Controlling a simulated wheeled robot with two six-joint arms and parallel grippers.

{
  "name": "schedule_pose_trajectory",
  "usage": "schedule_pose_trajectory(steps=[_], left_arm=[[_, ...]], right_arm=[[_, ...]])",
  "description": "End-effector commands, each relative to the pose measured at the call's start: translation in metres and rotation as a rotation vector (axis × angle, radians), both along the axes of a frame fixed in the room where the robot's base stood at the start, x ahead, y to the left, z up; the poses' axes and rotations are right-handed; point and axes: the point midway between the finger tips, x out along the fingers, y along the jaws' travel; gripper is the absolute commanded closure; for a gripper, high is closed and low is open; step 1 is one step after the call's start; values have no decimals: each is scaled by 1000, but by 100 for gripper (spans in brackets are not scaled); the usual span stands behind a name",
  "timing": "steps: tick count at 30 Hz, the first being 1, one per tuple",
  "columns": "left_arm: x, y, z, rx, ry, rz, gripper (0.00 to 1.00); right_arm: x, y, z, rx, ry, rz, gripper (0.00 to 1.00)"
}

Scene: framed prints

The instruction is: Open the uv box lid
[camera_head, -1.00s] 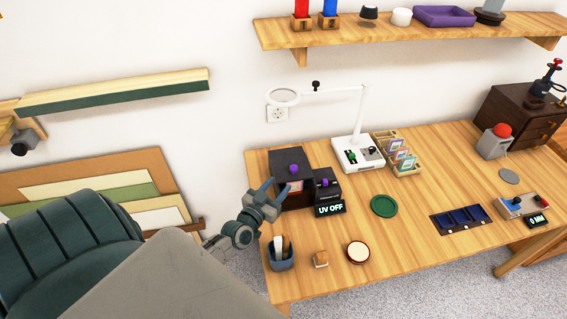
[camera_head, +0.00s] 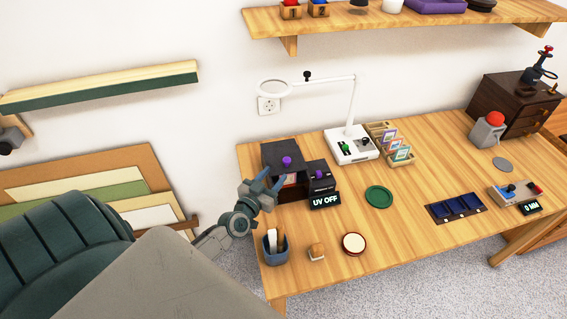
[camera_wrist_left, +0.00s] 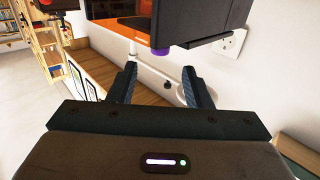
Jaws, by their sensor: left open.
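The UV box (camera_head: 293,194) is a dark box at the left back of the table, with a dark lid (camera_head: 272,153) bearing a purple knob (camera_head: 287,160). A pinkish thing shows inside under the lid's front edge; the lid's exact tilt is unclear. My left gripper (camera_head: 268,182) is open and empty at the box's front left, just below the knob. In the left wrist view, the knob (camera_wrist_left: 160,50) hangs under the dark lid panel (camera_wrist_left: 205,18), beyond and between the open fingertips (camera_wrist_left: 160,78), apparently untouched. My right gripper is out of view.
A "UV OFF" display (camera_head: 325,201) and a small unit with another purple knob (camera_head: 319,174) stand close right of the box. A white lamp (camera_head: 352,147) stands behind. Table space to the right is partly clear.

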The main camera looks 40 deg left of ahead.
Motion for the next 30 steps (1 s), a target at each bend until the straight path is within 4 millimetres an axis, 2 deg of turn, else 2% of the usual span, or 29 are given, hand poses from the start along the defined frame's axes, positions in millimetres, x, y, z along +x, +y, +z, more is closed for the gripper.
schedule_pose_trajectory(steps=[3,10,15,23,25,30], left_arm=[[25,2,0,-2,-3,1,55],[59,4,0,0,-2,0,55],[69,5,0,-1,-1,0,55],[70,5,0,0,0,0,55],[70,5,0,0,0,0,63],[70,5,0,0,0,0,96]], right_arm=[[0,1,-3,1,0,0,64],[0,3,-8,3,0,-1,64],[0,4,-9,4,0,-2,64],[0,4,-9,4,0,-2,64],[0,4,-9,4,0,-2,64],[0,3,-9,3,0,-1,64]])
